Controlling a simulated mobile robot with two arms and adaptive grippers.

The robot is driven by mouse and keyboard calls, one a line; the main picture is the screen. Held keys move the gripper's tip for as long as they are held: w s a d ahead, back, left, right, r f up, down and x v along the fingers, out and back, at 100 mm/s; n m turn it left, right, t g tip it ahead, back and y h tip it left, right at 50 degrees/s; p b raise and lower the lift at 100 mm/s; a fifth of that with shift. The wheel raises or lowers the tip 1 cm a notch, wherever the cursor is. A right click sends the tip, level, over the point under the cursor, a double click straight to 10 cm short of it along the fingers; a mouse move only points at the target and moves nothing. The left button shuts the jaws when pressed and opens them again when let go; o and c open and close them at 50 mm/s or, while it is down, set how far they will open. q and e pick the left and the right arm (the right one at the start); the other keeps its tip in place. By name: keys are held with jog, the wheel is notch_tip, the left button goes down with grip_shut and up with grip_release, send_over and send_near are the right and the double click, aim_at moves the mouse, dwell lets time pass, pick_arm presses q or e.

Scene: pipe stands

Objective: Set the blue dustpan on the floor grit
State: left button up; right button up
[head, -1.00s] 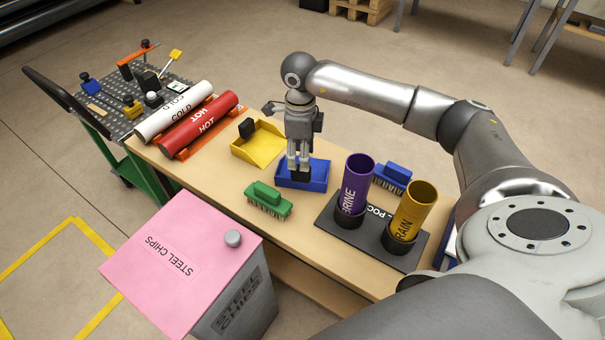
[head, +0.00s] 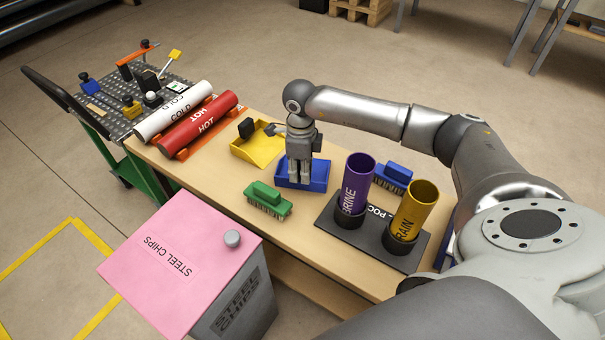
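The blue dustpan (head: 317,180) sits on the wooden workbench, in the middle of the head view. My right gripper (head: 299,182) points straight down into it, with its fingertips low at the pan. The fingers hide the pan's handle, so I cannot tell whether they are closed on it. My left gripper is not in view. I see no grit on the visible floor.
A yellow dustpan (head: 262,150) lies close to the left of my gripper. A green brush (head: 268,200) is in front. Purple (head: 357,185) and yellow (head: 415,212) pipes stand upright to the right, near a blue brush (head: 392,176). A pink-lidded bin (head: 185,255) stands before the bench.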

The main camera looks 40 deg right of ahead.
grip_shut()
jog(key=shift+r, duration=0.15)
